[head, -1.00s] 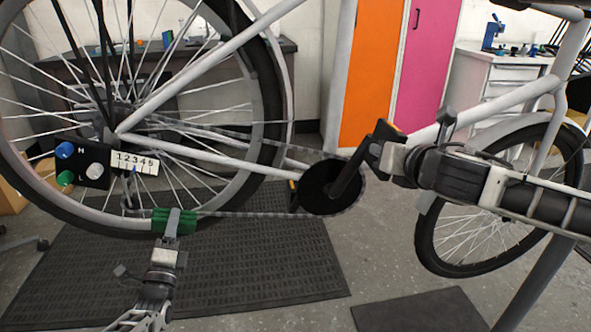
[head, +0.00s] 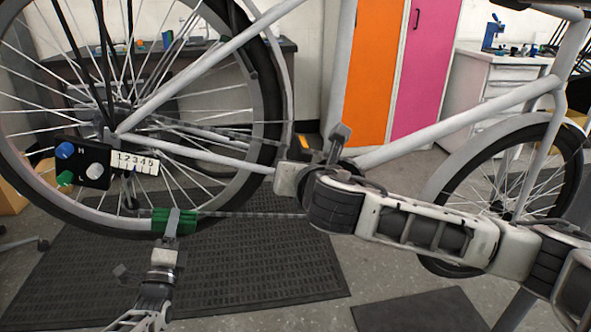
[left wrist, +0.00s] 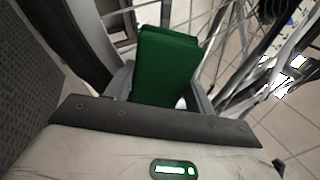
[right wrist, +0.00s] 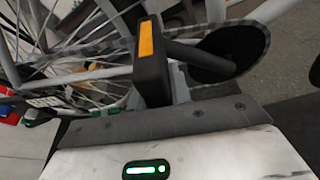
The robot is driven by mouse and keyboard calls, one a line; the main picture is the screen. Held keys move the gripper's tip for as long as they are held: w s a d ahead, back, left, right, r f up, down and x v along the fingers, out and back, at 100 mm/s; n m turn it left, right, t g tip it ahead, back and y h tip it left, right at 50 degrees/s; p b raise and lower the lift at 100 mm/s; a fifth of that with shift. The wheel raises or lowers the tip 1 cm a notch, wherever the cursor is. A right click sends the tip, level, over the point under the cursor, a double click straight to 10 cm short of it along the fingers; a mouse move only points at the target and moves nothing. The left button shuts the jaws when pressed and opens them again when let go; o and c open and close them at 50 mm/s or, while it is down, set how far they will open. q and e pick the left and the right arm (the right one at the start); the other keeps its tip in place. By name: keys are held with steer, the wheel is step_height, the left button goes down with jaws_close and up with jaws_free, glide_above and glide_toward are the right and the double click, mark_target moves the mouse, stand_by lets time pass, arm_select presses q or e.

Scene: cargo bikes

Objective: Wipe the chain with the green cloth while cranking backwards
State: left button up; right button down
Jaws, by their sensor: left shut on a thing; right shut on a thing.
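The green cloth (head: 176,220) is held in my left gripper (head: 173,222), around the lower run of the chain (head: 255,215) just right of the rear derailleur area. The cloth fills the jaws in the left wrist view (left wrist: 165,65). My right gripper (right wrist: 165,85) is shut on the pedal (right wrist: 150,60), a black block with an orange reflector, at the end of the crank arm (right wrist: 195,53). The chainring (right wrist: 235,50) shows behind it in the right wrist view. In the head view my right arm hides the chainring and most of the crank.
A black box with blue and green knobs and a number card (head: 134,161) sits beside the rear wheel hub. A dark mat (head: 250,270) lies on the floor below.

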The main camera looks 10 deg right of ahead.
arm_select(q)
steer(key=shift+w+d+r, duration=0.1)
steer(key=shift+w+r, duration=0.05)
steer(key=shift+r, duration=0.35)
arm_select(e)
steer(key=shift+w+a, duration=0.1)
steer(key=shift+a, duration=0.15)
arm_select(q)
steer(key=shift+f, duration=0.1)
steer(key=shift+s+f, duration=0.25)
steer(key=shift+s, duration=0.35)
steer(key=s, duration=0.6)
steer(key=shift+a, duration=0.35)
arm_select(e)
steer(key=shift+r, duration=0.1)
steer(key=c, duration=1.2)
jaws_free()
steer(key=shift+f, duration=0.2)
